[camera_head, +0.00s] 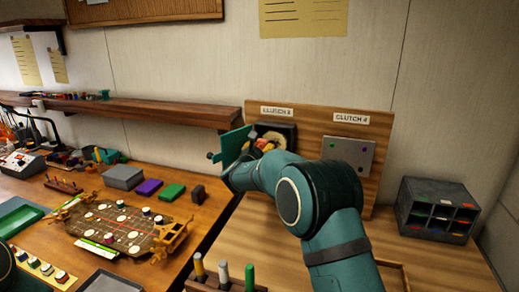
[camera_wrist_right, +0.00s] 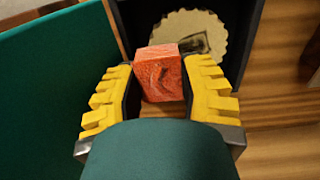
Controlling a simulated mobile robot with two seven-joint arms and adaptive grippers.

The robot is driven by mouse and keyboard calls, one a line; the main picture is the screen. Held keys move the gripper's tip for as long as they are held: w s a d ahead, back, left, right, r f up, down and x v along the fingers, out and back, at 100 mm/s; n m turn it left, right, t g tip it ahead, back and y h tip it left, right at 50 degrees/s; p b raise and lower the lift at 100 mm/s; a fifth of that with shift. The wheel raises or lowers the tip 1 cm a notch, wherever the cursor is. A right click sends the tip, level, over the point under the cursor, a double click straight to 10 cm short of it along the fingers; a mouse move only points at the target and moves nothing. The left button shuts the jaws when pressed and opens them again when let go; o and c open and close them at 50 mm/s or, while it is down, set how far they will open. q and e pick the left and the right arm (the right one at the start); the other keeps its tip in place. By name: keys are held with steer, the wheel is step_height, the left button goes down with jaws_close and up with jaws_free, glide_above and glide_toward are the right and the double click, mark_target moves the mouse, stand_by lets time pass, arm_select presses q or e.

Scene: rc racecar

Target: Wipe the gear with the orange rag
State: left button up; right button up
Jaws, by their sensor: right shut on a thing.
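My right gripper (camera_wrist_right: 160,88) is shut on the orange rag (camera_wrist_right: 162,72), a small textured orange-red block held between the yellow ribbed fingers. The gear (camera_wrist_right: 225,38) is a beige toothed disc inside a dark open box (camera_wrist_right: 257,28). A dark smudge shows on the gear's face. The rag is in front of the gear and hides its lower left part; I cannot tell whether they touch. In the head view my right gripper (camera_head: 266,143) is at the box under the "CLUTCH 2" label, and my arm partly covers it. My left gripper is not in view.
The box's green door (camera_head: 235,145) stands open left of my right gripper. A closed grey panel (camera_head: 349,154) sits to the right on the wooden board (camera_head: 388,127). A tool holder (camera_head: 222,285) stands in front; a dark organizer (camera_head: 437,210) stands at right.

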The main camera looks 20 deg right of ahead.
mark_target(273, 143)
steer(key=shift+w+d, duration=0.25)
steer(key=shift+w, duration=0.15)
stand_by(0.5)
steer(key=s+d+b, duration=0.2)
steer(key=d, duration=0.1)
steer(key=shift+s, duration=0.1)
stand_by(0.4)
steer(key=shift+s+d+b, duration=0.35)
steer(key=shift+d+b, duration=0.3)
steer(key=shift+s+d+b, duration=0.3)
steer(key=shift+d+b, duration=0.35)
steer(key=shift+w, duration=0.1)
steer(key=shift+w+a+p, duration=0.85)
steer(key=shift+w+a, duration=0.2)
steer(key=shift+a, duration=0.3)
